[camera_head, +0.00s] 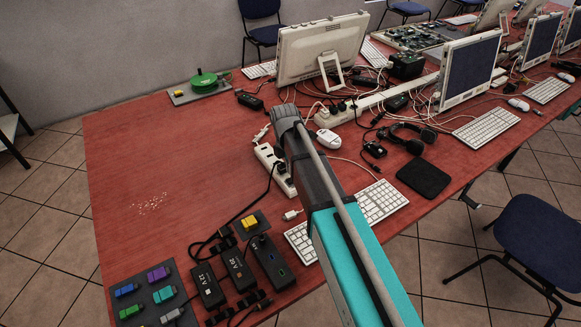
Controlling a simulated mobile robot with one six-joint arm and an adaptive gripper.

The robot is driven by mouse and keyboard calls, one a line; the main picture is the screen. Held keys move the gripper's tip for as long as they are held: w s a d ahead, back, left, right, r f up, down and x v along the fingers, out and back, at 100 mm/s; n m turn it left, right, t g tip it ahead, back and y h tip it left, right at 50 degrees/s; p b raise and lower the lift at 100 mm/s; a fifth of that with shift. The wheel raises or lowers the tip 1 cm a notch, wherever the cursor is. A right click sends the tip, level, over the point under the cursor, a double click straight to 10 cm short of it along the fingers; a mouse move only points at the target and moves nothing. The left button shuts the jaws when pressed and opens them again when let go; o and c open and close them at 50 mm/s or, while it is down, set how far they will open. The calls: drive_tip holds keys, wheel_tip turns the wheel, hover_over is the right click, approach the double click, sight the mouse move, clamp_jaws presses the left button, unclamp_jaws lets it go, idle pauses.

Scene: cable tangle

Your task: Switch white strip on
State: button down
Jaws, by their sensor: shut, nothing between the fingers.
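A short white power strip (268,158) lies on the red table (160,150), left of my arm. Dark plugs sit in its lower part, and my arm partly covers its right side. A longer white strip (336,117) runs to the upper right behind my arm, with black plugs in it. I cannot make out the switch state of either strip. The dark end of my arm with my gripper (287,118) is over the table, between the two strips in the picture. My gripper is shut and empty; its fingertips are mostly hidden by the wrist.
Monitors (322,50), keyboards (380,201), a white mouse (328,138) and loose cables crowd the right side. Black adapters (238,269) and a grey plate with coloured blocks (150,292) are at the front. A green reel (203,79) stands at the back.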

sight(291, 181)
drive_tip(key=shift+s+d+f+b, duration=0.1)
drive_tip(key=shift+s+f+b, duration=0.05)
drive_tip(key=shift+f+b, duration=0.65)
drive_tip(key=shift+s+d+f+b, duration=0.1)
drive_tip(key=shift+f+b, duration=0.45)
drive_tip(key=shift+f, duration=0.3)
drive_tip(key=shift+d, duration=0.1)
